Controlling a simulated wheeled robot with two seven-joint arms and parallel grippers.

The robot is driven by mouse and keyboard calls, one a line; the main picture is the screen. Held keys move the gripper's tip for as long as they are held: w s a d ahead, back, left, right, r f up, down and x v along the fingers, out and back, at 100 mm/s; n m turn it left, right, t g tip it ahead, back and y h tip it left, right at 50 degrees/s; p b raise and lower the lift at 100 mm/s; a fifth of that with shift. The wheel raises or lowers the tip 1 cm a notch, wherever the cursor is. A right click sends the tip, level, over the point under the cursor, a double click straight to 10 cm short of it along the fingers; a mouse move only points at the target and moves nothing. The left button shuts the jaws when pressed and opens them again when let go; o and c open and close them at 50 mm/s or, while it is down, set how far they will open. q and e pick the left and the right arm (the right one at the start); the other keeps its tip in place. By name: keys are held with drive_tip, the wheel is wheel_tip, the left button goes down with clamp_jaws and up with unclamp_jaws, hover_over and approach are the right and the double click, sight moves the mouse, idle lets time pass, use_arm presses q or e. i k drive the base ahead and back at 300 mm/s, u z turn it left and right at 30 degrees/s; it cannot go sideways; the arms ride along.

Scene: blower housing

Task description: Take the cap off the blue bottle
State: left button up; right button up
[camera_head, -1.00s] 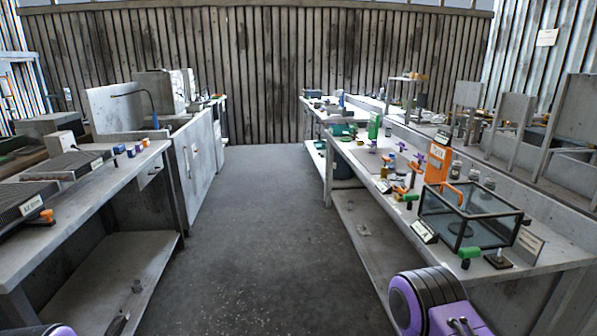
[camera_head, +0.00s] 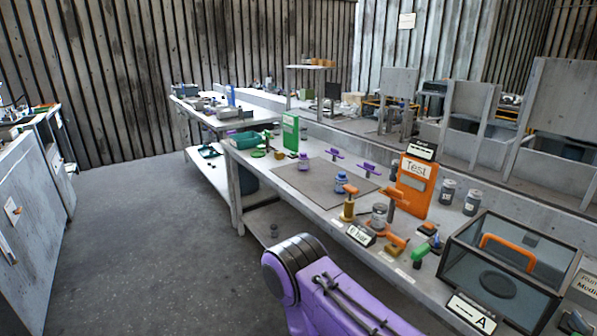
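A purple arm link of mine reaches in from the bottom of the view, in front of the bench. Neither of my grippers shows in the view.
The bench (camera_head: 285,202) also holds an orange Test stand (camera_head: 414,187), a grey jar (camera_head: 379,215), a clear box with an orange handle (camera_head: 508,251), and a green stand (camera_head: 290,131). Two purple-handled pieces (camera_head: 368,169) lie behind the bottle. The floor (camera_head: 150,240) at left is open.

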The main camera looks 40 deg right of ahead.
sight(340, 182)
drive_tip(key=i, duration=2.8)
drive_tip(key=z, duration=3.05)
